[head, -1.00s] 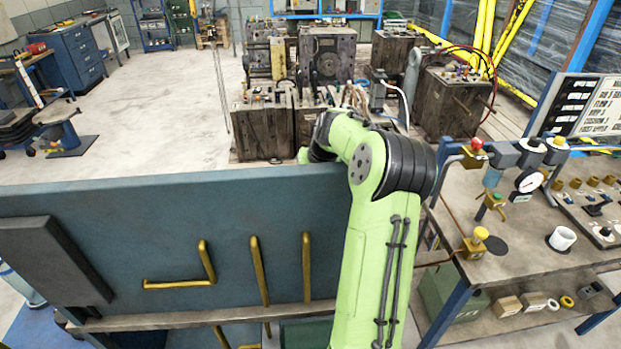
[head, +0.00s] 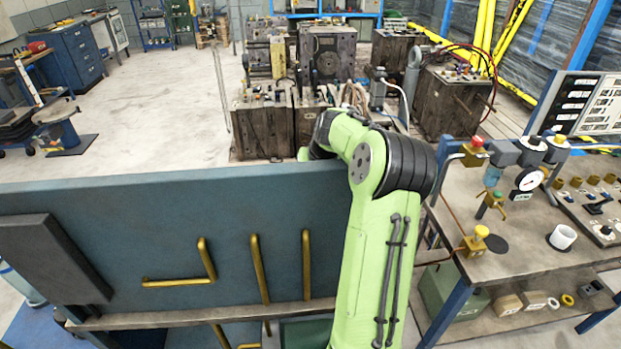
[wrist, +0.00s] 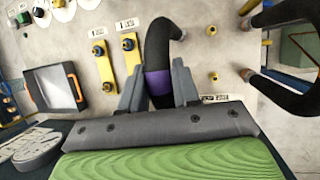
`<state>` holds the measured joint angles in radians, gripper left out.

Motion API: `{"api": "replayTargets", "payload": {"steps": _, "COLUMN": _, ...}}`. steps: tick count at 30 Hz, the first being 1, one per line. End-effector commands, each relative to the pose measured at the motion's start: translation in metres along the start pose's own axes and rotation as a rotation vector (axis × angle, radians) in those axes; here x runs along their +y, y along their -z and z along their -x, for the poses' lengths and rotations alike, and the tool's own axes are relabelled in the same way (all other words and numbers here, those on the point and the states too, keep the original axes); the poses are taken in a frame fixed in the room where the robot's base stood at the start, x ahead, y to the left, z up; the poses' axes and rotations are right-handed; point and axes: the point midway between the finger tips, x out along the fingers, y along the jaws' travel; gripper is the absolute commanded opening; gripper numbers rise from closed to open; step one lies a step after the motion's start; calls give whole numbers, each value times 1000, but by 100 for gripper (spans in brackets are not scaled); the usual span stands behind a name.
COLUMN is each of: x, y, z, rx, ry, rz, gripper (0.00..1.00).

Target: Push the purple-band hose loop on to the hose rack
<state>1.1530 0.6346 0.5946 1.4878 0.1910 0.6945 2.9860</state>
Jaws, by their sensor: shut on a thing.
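The purple-band hose loop (wrist: 157,82) is a thick black hose with a purple band, in the middle of the wrist view. My gripper (wrist: 157,76) is shut on it at the band, one grey finger on each side. Above the fingers the black hose runs up and bends to the right at its top. Its lower part is hidden behind the gripper body. A pale board (wrist: 195,62) with small brass pegs and number labels lies behind the loop; I cannot tell whether it is the hose rack. In the head view my arm hides the gripper and the loop.
In the wrist view, thick black hoses (wrist: 285,95) stand close at the right. Two yellow plates with dark fittings (wrist: 128,43) are left of the loop, and an orange-trimmed grey case (wrist: 55,88) is farther left. In the head view, a fittings bench (head: 490,262) stands right of my arm.

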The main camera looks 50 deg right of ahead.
Motion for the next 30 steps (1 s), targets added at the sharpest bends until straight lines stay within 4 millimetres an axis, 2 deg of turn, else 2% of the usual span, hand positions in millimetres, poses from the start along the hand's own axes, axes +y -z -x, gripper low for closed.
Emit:
{"api": "replayTargets", "payload": {"steps": 13, "x": 0, "y": 0, "z": -2, "rx": -2, "ry": -1, "rz": 1, "gripper": 0}}
{"api": "replayTargets", "payload": {"steps": 14, "x": 0, "y": 0, "z": -2, "rx": -2, "ry": -1, "rz": 1, "gripper": 33}}
{"api": "replayTargets", "payload": {"steps": 19, "x": 0, "y": 1, "z": -2, "rx": -1, "ry": -1, "rz": 1, "gripper": 59}}
{"api": "replayTargets", "payload": {"steps": 27, "x": -1, "y": 1, "z": -2, "rx": 1, "ry": 0, "rz": 0, "gripper": 61}}
{"api": "replayTargets", "payload": {"steps": 30, "x": -1, "y": 1, "z": 6, "rx": 0, "ry": 1, "rz": -1, "gripper": 61}}
